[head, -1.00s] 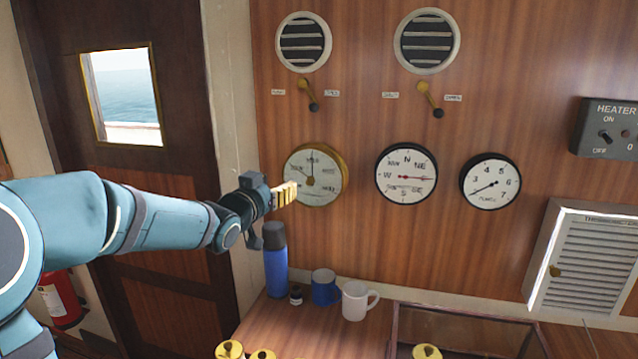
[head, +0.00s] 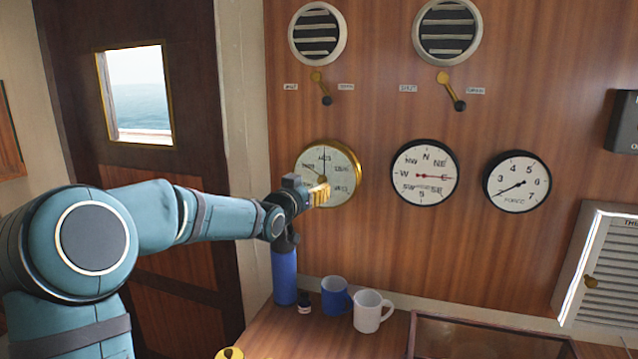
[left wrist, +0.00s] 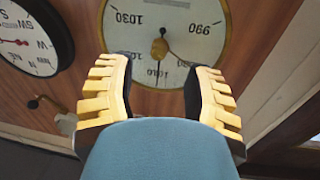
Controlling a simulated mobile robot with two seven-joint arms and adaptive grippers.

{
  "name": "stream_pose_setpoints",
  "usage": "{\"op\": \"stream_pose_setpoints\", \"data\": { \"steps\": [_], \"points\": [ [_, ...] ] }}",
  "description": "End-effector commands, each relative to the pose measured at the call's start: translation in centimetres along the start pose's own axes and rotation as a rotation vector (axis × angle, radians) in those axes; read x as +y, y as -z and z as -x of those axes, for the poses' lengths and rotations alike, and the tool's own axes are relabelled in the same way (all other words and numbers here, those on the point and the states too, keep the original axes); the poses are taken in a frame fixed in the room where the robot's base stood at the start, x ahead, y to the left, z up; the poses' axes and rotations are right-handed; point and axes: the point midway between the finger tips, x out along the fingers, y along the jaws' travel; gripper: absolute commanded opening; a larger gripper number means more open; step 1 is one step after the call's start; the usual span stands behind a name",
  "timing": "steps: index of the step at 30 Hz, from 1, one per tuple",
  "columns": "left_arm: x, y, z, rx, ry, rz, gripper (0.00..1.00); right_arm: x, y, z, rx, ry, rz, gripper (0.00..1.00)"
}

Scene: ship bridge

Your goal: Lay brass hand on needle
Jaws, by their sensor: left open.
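The barometer (head: 343,163) is a white dial with a brass rim on the wooden wall; it shows upside down in the left wrist view (left wrist: 205,12). Its dark needle (head: 324,158) points nearly straight up in the head view. A thin brass hand (left wrist: 181,62) points up and to the left of the needle, clearly apart from it. My left gripper (head: 322,194), with yellow ridged fingers, is in front of the dial's lower part. In the left wrist view the open, empty fingers (left wrist: 160,66) stand either side of the dial's middle. My right gripper is out of view.
A compass dial (head: 425,190) and a force dial (head: 517,200) are to the right. Two levers (head: 321,86) (head: 451,90) and vents are above. A blue flask (head: 285,277), blue mug (head: 334,296) and white mug (head: 371,312) stand on the counter below.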

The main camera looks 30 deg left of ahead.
Motion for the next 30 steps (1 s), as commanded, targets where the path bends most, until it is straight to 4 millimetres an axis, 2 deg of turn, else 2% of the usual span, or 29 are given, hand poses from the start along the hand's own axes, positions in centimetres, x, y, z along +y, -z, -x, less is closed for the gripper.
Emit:
{"op": "stream_pose_setpoints", "data": {
  "steps": [3,9,21,22,24,27,30],
  "points": [
    [0.1,0.1,-2.2,0.001,-0.002,0.002,0.51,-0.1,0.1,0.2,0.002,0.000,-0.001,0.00],
    [0.1,0.1,-4.4,0.001,-0.002,-0.001,0.51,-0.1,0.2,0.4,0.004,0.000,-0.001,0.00],
    [0.0,0.0,-5.1,0.001,0.000,-0.001,0.51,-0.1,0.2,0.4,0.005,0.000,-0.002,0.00],
    [0.0,0.0,-5.1,0.001,0.000,-0.001,0.54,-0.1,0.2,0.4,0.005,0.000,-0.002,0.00],
    [0.0,0.0,-5.1,0.001,0.000,-0.001,0.29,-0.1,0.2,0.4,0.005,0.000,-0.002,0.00],
    [0.0,0.0,-5.1,0.001,0.000,-0.001,0.00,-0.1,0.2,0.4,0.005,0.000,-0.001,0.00],
    [0.0,0.0,-5.1,0.000,0.000,-0.001,0.00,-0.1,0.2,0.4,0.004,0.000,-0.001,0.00]
  ]
}}
